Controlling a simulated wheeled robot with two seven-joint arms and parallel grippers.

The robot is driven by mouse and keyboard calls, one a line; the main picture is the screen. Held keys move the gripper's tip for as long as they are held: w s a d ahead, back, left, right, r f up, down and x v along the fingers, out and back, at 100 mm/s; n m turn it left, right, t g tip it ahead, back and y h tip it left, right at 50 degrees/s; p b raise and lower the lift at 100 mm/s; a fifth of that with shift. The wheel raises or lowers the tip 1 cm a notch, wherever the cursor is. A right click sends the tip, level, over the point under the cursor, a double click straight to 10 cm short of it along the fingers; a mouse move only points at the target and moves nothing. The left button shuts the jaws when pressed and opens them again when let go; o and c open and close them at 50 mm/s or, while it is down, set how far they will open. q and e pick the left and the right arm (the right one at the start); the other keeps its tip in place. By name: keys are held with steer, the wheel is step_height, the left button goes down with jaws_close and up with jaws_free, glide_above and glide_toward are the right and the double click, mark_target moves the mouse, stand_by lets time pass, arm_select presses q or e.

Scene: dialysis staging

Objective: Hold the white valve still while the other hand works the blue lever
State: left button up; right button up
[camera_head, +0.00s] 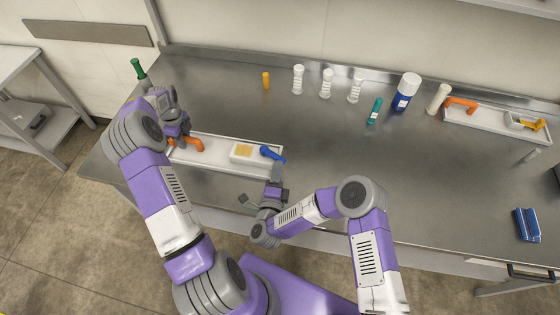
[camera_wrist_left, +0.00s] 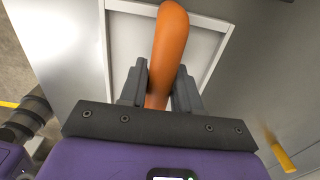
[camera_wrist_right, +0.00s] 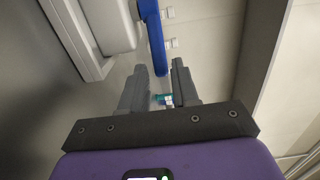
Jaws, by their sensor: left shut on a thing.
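The white valve (camera_head: 242,153) is a white block with a tan top face, at the right end of a long white tray-like base (camera_head: 210,143) near the table's front edge. Its blue lever (camera_head: 272,154) sticks out to the right; the lever also shows in the right wrist view (camera_wrist_right: 153,38). An orange handle (camera_head: 193,144) rises at the base's left end. My left gripper (camera_wrist_left: 160,85) is shut on this orange handle. My right gripper (camera_wrist_right: 160,75) is open, at the front side of the lever. The lever's end appears between its fingertips; contact cannot be told.
A similar base (camera_head: 490,120) with an orange handle and yellow lever lies at the back right. White fittings (camera_head: 326,84), a yellow piece (camera_head: 266,80), a teal piece (camera_head: 374,111) and a blue-white bottle (camera_head: 405,92) stand or lie behind. A blue pack (camera_head: 527,224) is far right. The middle right is clear.

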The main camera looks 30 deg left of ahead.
steer(key=shift+s+d, duration=0.2)
steer(key=shift+s, duration=0.35)
steer(key=o, duration=0.4)
steer(key=shift+a+r, duration=0.1)
steer(key=shift+c, duration=0.2)
steer(key=shift+w+a+r+n+y, duration=0.1)
steer(key=shift+a+r+n+y, duration=0.15)
steer(key=shift+n+y, duration=0.3)
steer(key=a+r+n+g+y, duration=0.3)
steer(key=r+n+g+y, duration=0.1)
steer(key=n+y, duration=0.25)
steer(key=n+g, duration=1.1)
steer(key=n, duration=1.2)
glide_toward(281, 159)
steer(key=x, duration=0.9)
